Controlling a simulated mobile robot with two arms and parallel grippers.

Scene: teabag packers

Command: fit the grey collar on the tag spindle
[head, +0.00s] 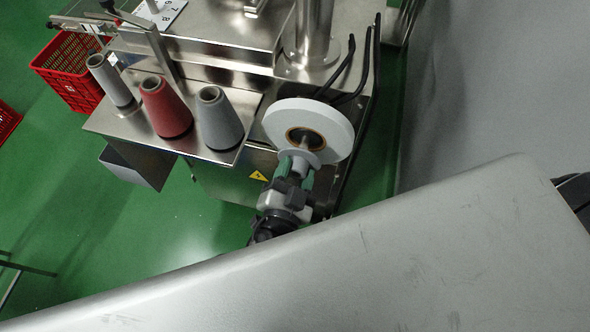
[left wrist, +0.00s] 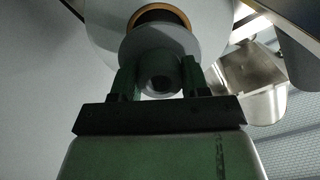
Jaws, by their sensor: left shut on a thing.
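My left gripper (head: 297,172) has green fingers and is shut on the grey collar (head: 314,158). The collar has a wide flange facing the tag roll and a narrower hub between the fingers. In the left wrist view, the collar (left wrist: 160,44) sits between the fingertips of the left gripper (left wrist: 159,80), in line with the roll. The white tag roll (head: 332,120) has a brown core and stands on the machine's side. The spindle (head: 304,140) shows in the core, just behind the collar. I cannot tell whether the collar is around its end. My right gripper is not in view.
Two grey cones (head: 218,118) (head: 110,80) and a red cone (head: 165,106) stand on a metal shelf (head: 133,137) left of the roll. Dark curved bars (head: 362,70) rise behind the roll. A red crate (head: 72,72) is at the far left. Green floor shows below the shelf.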

